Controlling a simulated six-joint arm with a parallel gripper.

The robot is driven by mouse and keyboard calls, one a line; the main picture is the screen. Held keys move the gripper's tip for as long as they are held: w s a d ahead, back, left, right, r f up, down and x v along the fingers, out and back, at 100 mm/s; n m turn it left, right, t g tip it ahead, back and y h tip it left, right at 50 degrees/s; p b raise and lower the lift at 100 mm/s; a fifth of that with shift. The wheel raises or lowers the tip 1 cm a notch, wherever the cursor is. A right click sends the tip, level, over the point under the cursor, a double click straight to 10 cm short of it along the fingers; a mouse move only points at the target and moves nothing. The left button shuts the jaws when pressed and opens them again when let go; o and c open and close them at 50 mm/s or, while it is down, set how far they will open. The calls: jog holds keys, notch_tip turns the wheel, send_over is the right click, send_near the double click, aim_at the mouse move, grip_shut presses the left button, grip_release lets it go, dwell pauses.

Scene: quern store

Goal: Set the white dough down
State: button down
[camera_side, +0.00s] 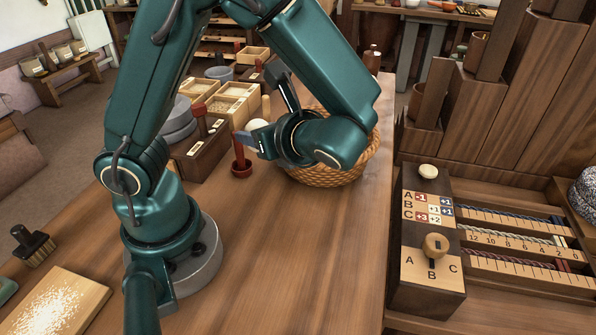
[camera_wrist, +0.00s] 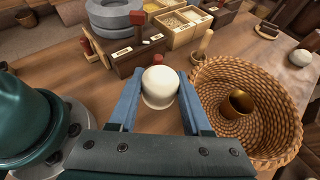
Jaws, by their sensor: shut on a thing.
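The white dough (camera_wrist: 160,82) is a smooth pale ball between the blue fingers of my gripper (camera_wrist: 159,97) in the wrist view. My gripper is shut on it. In the side view the dough (camera_side: 258,124) shows partly behind my gripper (camera_side: 248,139), which is by the left edge of the wicker basket. Its underside is hidden, and I cannot tell its exact height above the table.
The wicker basket (camera_wrist: 205,116) stands right of the dough, with a brass cup (camera_wrist: 237,104) inside. A red peg stand (camera_side: 241,165) is close by. Dark boxes and light wooden trays (camera_side: 231,103) stand behind. The front table (camera_side: 290,260) is clear.

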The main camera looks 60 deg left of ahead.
jog(key=s+d+f+n+g+h, duration=0.2)
jog(key=s+d+n+g+h, duration=0.55)
jog(key=n+g+h, duration=0.55)
jog(key=w+d+r+n+t+h, duration=0.65)
jog(key=w+d+n+h, duration=0.35)
jog(key=n, duration=0.6)
send_over(324, 334)
jog(key=shift+h, duration=0.3)
notch_tip(324, 334, down, 12)
jog(key=shift+f, duration=2.3)
jog(key=shift+f, duration=0.1)
